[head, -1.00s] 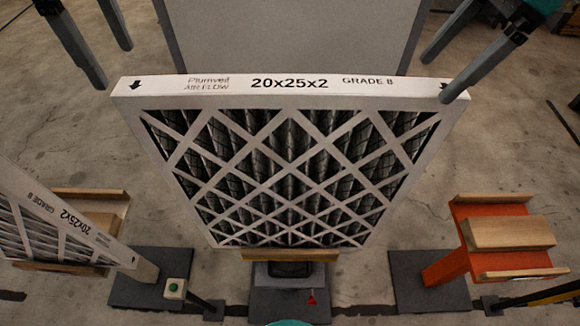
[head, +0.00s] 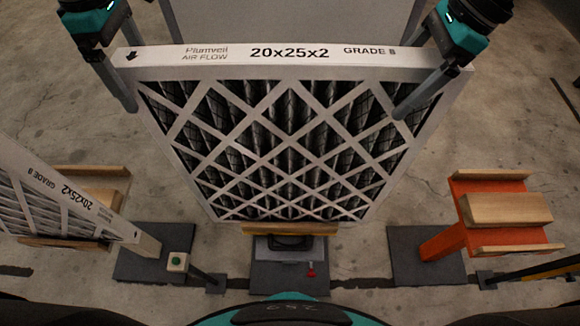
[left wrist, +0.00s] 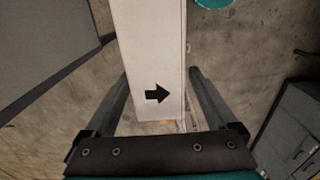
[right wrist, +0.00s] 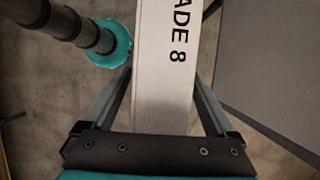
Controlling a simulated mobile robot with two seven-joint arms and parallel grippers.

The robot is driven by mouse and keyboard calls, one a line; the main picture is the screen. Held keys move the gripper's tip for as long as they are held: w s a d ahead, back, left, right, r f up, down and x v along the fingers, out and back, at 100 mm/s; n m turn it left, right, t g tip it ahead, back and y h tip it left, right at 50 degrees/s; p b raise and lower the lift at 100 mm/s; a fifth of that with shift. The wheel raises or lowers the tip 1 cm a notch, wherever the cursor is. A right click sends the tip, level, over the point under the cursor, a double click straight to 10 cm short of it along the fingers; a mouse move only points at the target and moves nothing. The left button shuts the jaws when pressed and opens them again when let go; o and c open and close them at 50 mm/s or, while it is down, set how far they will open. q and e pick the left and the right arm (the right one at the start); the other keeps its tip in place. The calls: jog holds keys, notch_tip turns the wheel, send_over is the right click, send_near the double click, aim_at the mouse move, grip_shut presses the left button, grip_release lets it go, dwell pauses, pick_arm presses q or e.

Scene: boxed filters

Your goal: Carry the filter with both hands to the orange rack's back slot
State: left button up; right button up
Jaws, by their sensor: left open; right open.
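The large white-framed filter (head: 290,57), marked 20x25x2, stands upright in the middle of the head view, its lower edge at a wooden-topped stand (head: 290,228). My left gripper (head: 128,75) is open around the filter's top edge at its left end. In the left wrist view its fingers (left wrist: 158,78) lie either side of the frame by the black arrow. My right gripper (head: 412,80) is open around the top edge near the right end. In the right wrist view its fingers (right wrist: 160,75) straddle the frame near "GRADE 8". The orange rack (head: 443,243) is at the right, its wooden slots empty.
Another filter (head: 60,195) leans on a wooden rack (head: 115,185) at the left. A grey panel (head: 290,20) is behind the large filter. Open concrete floor lies between the filter and the orange rack.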

pick_arm(q)
grip_shut()
pick_arm(e)
grip_shut()
dwell(0.4)
